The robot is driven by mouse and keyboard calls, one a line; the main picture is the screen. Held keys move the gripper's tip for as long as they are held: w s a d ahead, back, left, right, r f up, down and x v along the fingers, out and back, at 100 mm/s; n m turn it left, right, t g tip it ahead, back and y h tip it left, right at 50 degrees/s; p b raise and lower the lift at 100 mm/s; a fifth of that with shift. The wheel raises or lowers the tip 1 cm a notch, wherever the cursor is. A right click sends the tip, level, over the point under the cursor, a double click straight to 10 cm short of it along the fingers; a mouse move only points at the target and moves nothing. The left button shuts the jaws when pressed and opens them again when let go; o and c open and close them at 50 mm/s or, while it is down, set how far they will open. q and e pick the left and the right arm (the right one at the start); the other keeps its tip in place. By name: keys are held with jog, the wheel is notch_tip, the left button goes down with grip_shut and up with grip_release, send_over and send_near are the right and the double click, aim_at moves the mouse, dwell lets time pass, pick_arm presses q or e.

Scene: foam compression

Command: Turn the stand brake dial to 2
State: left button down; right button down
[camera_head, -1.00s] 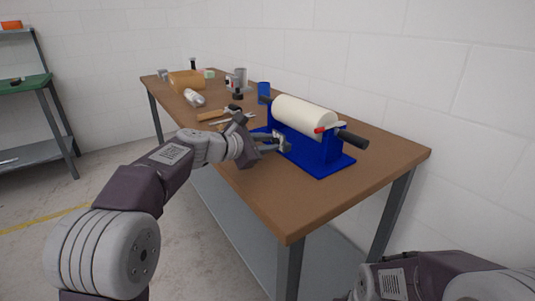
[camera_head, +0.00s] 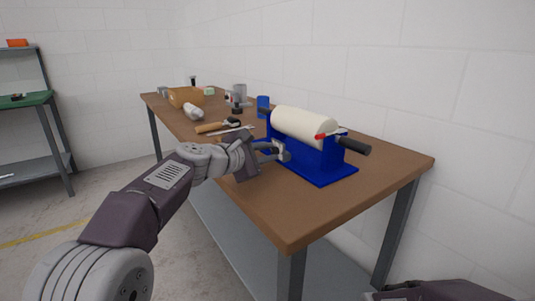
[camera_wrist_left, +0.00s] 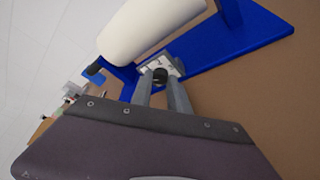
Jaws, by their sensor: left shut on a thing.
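A blue stand (camera_head: 325,163) with a cream foam roll (camera_head: 303,125) across it sits on the brown workbench. My left gripper (camera_head: 283,152) is at the near side of the stand, below the roll. In the left wrist view its fingers (camera_wrist_left: 162,92) are close about a small black dial (camera_wrist_left: 160,76) on a light plate (camera_wrist_left: 178,68) fixed to the stand. The gripper is shut on that dial. The dial's numbers cannot be read. My right gripper is out of view; only part of that arm shows at the lower right.
The workbench (camera_head: 300,225) has bare room in front of the stand. A black handle (camera_head: 354,145) and a red part stick out at the roll's right end. A wooden-handled tool (camera_head: 212,127), a white roll (camera_head: 193,112), a blue cup (camera_head: 263,106) and a tan block (camera_head: 185,96) lie farther back.

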pick_arm(q)
jog(key=c, duration=1.3)
grip_release()
jog(key=shift+o, duration=0.2)
jog(key=shift+s, duration=0.1)
jog(key=v, duration=0.8)
jog(key=shift+s+a+r+p, duration=0.1)
jog(key=shift+s+a+p, duration=0.2)
jog(key=shift+s, duration=0.1)
